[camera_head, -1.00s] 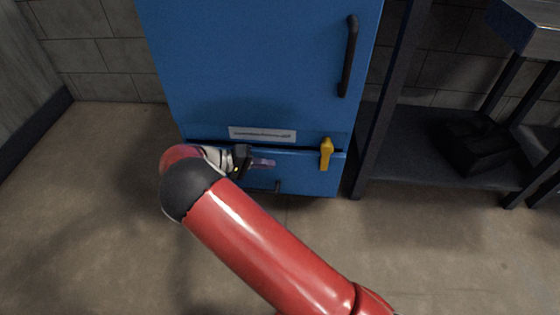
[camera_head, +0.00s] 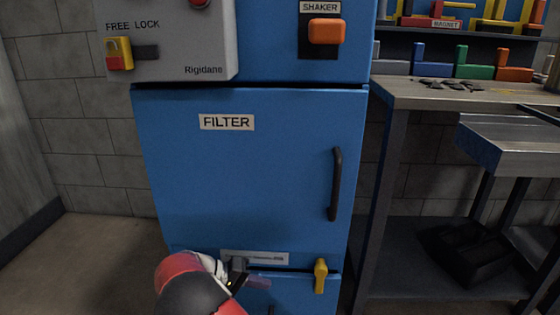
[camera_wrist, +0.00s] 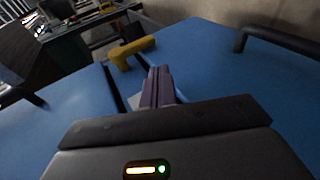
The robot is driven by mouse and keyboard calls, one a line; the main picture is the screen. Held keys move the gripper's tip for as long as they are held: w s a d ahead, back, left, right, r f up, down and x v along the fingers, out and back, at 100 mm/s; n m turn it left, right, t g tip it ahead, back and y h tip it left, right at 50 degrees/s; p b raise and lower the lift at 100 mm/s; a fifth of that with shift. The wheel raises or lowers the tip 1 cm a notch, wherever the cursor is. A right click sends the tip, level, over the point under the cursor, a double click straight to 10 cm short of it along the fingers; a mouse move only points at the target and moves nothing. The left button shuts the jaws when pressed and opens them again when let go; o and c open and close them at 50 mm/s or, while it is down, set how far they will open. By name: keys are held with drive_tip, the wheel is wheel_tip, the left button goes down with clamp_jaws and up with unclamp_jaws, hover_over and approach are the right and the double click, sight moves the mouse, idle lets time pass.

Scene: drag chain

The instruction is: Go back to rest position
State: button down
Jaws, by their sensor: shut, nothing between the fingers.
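My gripper (camera_head: 258,282) is low in the head view, in front of the lower part of the blue cabinet (camera_head: 240,175). In the wrist view my gripper (camera_wrist: 158,88) shows its two purple fingers pressed together with nothing between them. The yellow latch (camera_head: 320,275) is to the right of my gripper in the head view, apart from it. The latch also shows in the wrist view (camera_wrist: 130,52), beyond the fingertips. My arm hides part of the lower drawer front.
The cabinet door has a black handle (camera_head: 336,184). A grey box with a FREE LOCK label (camera_head: 168,42) and an orange SHAKER switch (camera_head: 326,31) sit above. A workbench (camera_head: 430,92) and a metal tray stand (camera_head: 515,148) are at the right. Floor is open at the left.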

drive_tip(key=s+d+r+m+g+y+p, duration=0.15)
drive_tip(key=s+d+r+y, duration=0.25)
drive_tip(key=d+r, duration=0.5)
drive_tip(key=s+d+r+g+y+p, duration=0.1)
drive_tip(key=s+d+r+y+p, duration=0.25)
drive_tip(key=d+r, duration=0.45)
drive_tip(key=s+d+r+t+y+p, duration=0.2)
drive_tip(key=s+r+t, duration=0.1)
drive_tip(key=s+r, duration=0.4)
drive_tip(key=s+d+r+t+y+p, duration=0.1)
drive_tip(key=s+d+r+t+y, duration=0.2)
drive_tip(key=s+r, duration=0.4)
drive_tip(key=s, duration=0.4)
drive_tip(key=shift+s+p, duration=0.35)
drive_tip(key=shift+p, duration=0.05)
